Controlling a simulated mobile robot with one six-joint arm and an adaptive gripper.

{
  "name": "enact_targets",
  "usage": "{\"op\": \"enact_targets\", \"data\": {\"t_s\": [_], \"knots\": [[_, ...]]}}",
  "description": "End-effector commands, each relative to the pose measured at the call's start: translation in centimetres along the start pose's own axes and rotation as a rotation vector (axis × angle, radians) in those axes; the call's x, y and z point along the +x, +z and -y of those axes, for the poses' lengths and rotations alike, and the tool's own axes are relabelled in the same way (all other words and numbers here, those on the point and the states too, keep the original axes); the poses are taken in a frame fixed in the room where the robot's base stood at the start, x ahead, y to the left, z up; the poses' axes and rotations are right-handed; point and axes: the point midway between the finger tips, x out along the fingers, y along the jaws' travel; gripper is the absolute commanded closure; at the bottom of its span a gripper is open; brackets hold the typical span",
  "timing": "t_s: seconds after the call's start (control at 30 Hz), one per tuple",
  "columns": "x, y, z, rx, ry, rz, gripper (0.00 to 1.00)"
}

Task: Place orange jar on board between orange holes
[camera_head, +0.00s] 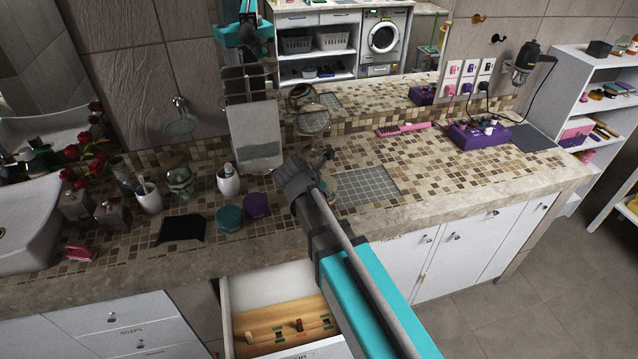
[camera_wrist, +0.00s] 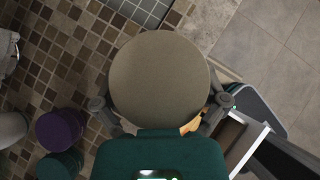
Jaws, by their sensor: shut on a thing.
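My gripper (camera_wrist: 160,104) is shut on a round thing with a flat beige top (camera_wrist: 160,75), seen from above in the wrist view. Its side is hidden, so I cannot tell whether it is the orange jar; a small orange patch shows beside the right finger. In the head view my arm hides the held thing. The wooden board (camera_head: 262,319) lies in the open drawer below the counter, with small pegs and dark marks on it. I cannot make out orange holes. In the wrist view, the drawer is right of my gripper, partly covered.
A teal jar (camera_head: 230,218) and a purple jar (camera_head: 256,205) stand on the tiled counter, left of my gripper. A grey grid mat (camera_head: 368,188) lies behind. The drawer front (camera_head: 315,350) stands out from the cabinet. A purple box (camera_head: 478,134) stands farther right.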

Motion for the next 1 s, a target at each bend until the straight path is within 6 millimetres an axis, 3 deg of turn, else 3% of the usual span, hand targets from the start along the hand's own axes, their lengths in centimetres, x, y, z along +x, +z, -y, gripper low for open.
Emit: {"op": "enact_targets", "data": {"t_s": [0.77,1.0], "knots": [[-0.3,0.1,0.5,0.000,0.000,0.000,0.65],[-1.2,0.9,0.5,0.000,0.000,0.000,0.65]]}}
